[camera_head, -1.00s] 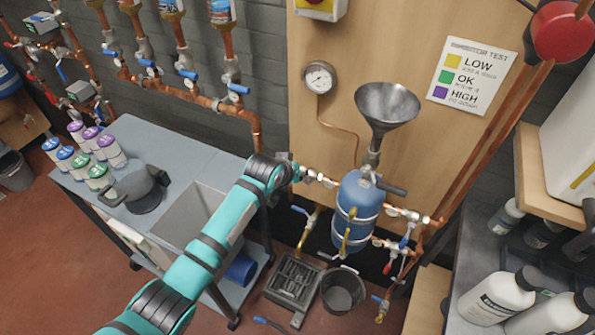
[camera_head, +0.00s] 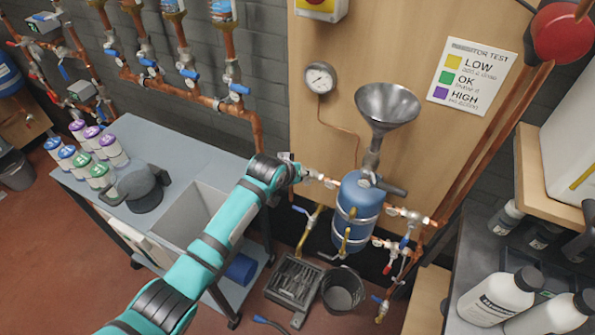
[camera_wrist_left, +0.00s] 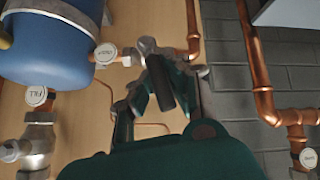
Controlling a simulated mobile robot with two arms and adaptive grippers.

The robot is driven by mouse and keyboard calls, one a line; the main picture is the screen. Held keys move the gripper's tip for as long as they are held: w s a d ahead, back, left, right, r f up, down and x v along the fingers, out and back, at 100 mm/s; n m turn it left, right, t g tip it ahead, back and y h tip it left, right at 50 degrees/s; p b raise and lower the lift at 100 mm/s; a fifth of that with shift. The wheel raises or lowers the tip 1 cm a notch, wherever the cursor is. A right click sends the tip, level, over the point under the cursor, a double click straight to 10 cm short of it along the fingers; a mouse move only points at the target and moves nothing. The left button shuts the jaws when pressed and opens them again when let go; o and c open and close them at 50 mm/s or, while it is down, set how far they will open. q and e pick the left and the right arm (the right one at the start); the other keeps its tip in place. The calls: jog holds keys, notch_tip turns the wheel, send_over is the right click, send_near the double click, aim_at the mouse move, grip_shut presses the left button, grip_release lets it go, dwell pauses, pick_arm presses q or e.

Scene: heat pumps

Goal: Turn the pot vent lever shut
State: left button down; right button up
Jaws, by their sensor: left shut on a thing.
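The blue pot (camera_head: 358,212) hangs on the wooden board below a metal funnel (camera_head: 387,104). It also shows at the upper left in the left wrist view (camera_wrist_left: 40,45). My left gripper (camera_head: 296,170) is at the copper pipe left of the pot. In the left wrist view my left gripper (camera_wrist_left: 155,92) is shut on a dark lever (camera_wrist_left: 160,82), which I take to be the pot vent lever, beside a metal valve body (camera_wrist_left: 146,48). The fingers hide part of the lever. The tag (camera_wrist_left: 106,54) between valve and pot is not clearly readable. My right gripper is out of view.
A gauge (camera_head: 320,78) is on the board above. Another dark lever (camera_head: 390,188) is under the funnel. A bucket (camera_head: 343,290) stands below the pot. A grey cart (camera_head: 180,150) stands left, and copper pipes (camera_wrist_left: 255,60) run nearby.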

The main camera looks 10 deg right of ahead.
pick_arm(q)
jog(key=shift+s+d+r, duration=0.1)
jog(key=shift+s+d, duration=0.1)
jog(key=shift+d, duration=0.2)
jog(key=c, duration=1.3)
grip_release()
jog(key=shift+s+d, duration=0.1)
jog(key=shift+o, duration=0.2)
jog(key=shift+a, duration=0.25)
jog(key=v, duration=1.2)
